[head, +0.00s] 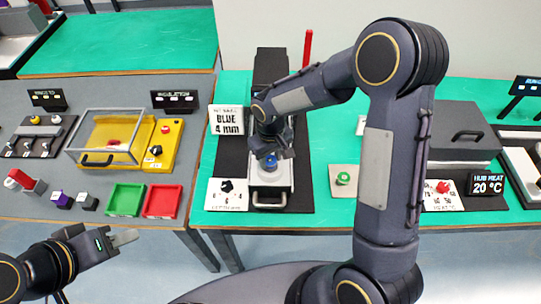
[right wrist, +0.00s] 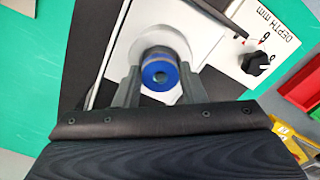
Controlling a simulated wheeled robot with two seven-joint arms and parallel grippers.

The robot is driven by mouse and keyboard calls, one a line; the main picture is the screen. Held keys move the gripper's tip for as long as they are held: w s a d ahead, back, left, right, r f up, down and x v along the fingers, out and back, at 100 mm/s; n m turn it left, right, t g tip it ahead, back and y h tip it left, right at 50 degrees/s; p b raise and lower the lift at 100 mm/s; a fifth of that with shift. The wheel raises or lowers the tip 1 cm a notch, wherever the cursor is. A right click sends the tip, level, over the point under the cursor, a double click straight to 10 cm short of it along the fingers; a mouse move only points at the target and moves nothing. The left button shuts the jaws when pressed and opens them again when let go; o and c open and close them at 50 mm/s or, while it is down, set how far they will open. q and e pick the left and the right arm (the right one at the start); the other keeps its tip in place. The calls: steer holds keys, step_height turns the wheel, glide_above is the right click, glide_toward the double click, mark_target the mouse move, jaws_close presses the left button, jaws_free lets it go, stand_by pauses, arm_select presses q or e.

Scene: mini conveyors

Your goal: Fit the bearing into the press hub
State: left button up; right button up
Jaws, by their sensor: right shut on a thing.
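My right gripper (head: 267,152) points down at the press in the head view. The bearing also shows as a small blue spot in the head view (head: 270,161). Behind it is a white round part, apparently the press hub (right wrist: 150,38). I cannot tell whether the bearing is above the hub or partly in it. My left gripper (head: 124,239) is at the lower left, away from the press; its finger gap is unclear.
A plate with a green button (head: 343,179) lies to the right. Green (head: 126,199) and red (head: 163,200) trays and a clear-lidded yellow box (head: 164,143) stand left.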

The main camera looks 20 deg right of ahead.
steer(key=shift+f+b, duration=0.6)
steer(key=shift+b, duration=0.05)
steer(key=o, duration=1.1)
